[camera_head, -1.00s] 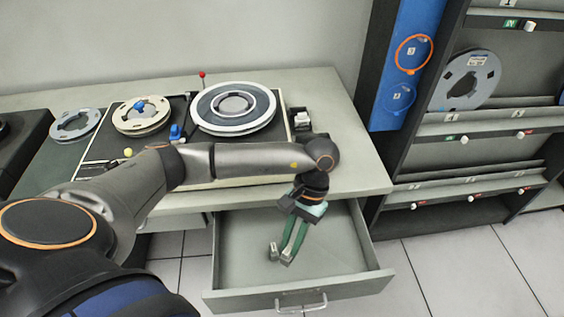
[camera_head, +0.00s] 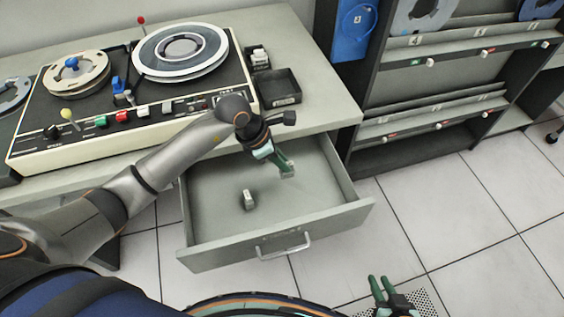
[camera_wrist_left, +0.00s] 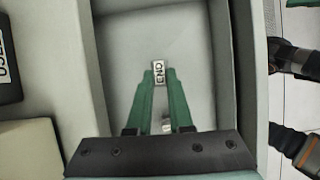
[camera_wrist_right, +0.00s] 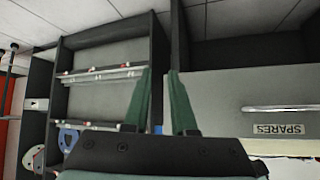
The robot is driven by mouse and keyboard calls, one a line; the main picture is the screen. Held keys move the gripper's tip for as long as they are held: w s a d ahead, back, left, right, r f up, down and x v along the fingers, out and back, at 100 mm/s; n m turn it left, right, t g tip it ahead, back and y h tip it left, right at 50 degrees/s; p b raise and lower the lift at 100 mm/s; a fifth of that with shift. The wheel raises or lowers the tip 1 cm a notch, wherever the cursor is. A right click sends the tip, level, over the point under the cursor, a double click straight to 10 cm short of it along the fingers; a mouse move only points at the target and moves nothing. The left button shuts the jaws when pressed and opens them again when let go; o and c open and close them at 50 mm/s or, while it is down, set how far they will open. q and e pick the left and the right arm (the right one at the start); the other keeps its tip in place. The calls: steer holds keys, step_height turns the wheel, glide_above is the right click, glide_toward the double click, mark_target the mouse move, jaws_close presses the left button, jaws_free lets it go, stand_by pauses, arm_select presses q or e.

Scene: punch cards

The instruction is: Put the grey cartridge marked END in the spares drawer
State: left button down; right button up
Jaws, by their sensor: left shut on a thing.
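The small grey cartridge marked END (camera_wrist_left: 160,73) is between the fingertips of my left gripper (camera_wrist_left: 160,80), its label facing the left wrist camera. In the head view my left gripper (camera_head: 286,168) is shut on it over the right part of the open drawer (camera_head: 335,215). The drawer's front bears the label SPARES (camera_wrist_right: 278,129) in the right wrist view. Another small grey piece (camera_head: 249,200) stands apart on the drawer floor; its marking cannot be read. My right gripper (camera_head: 378,281) is open and empty, low in front of the drawer.
The drawer hangs under a desk carrying a tape deck (camera_head: 130,120) and a small black tray (camera_head: 279,90). A rack (camera_head: 430,85) with reels stands at the right. The floor (camera_head: 460,235) right of the drawer is clear.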

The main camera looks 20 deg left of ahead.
mark_target(282, 172)
arm_select(q)
steer(key=shift+w+f, duration=0.15)
steer(key=shift+f, duration=0.1)
steer(key=shift+f+b, duration=1.25)
steer(key=shift+f, duration=0.2)
steer(key=shift+f+b, duration=0.55)
steer(key=shift+f, duration=0.3)
arm_select(e)
steer(key=shift+w+a+f+y, duration=0.15)
steer(key=shift+w+a+f, duration=0.05)
steer(key=shift+a+f, duration=0.4)
steer(key=shift+w+a+f+y, duration=0.15)
steer(key=shift+a+f, duration=0.35)
steer(key=shift+f, duration=0.1)
steer(key=shift+w+d, duration=0.1)
steer(key=shift+d, duration=0.1)
